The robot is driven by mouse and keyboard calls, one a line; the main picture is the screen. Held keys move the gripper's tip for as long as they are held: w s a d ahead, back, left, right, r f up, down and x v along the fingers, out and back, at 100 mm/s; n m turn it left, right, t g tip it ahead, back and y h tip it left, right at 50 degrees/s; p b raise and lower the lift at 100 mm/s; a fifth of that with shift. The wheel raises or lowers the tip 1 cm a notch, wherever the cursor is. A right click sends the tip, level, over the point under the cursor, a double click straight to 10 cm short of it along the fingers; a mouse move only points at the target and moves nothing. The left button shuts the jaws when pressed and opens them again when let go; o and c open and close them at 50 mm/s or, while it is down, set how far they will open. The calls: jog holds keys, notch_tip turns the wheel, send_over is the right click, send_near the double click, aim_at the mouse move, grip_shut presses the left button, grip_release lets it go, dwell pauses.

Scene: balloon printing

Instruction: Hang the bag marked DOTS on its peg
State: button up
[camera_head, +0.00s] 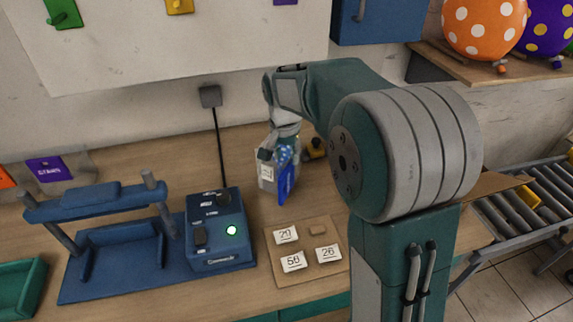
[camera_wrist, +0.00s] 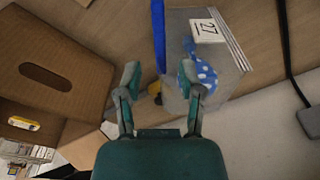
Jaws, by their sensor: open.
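A clear bag (camera_head: 266,175) with a blue white-dotted balloon inside shows under my gripper (camera_head: 284,153) on the table. In the wrist view the bag (camera_wrist: 228,62) carries a white label reading 27, and the dotted balloon (camera_wrist: 203,75) shows through it. A blue panel (camera_head: 288,182) stands at the bag's side; in the wrist view it appears as a narrow strip (camera_wrist: 158,35) above the gap between the fingertips. No DOTS lettering is readable. My gripper (camera_wrist: 160,74) is open, its fingers on either side of that gap. Pegs on the wall board are green (camera_head: 62,13), yellow (camera_head: 180,5) and purple (camera_head: 285,1).
A blue press (camera_head: 95,202) with a control box (camera_head: 218,230) stands left of the bag. A board (camera_head: 306,226) with number cards lies in front. A purple STARS bag (camera_head: 48,168) lies at the left. A cardboard box (camera_wrist: 50,75) shows in the wrist view. A conveyor (camera_head: 520,205) is at right.

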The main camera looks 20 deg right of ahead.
notch_tip(320, 180, up, 8)
jog(key=s+r+n+t, duration=0.2)
jog(key=s+r+n, duration=0.15)
jog(key=s, duration=1.05)
jog(key=s+f+n+t, duration=0.2)
jog(key=s+f+n, duration=0.2)
jog(key=s, duration=0.9)
jog(key=shift+f+t+y, duration=0.3)
jog(key=shift+f+y, duration=0.05)
jog(key=shift+y, duration=0.05)
jog(key=shift+o, duration=0.3)
jog(key=shift+w+d, duration=0.1)
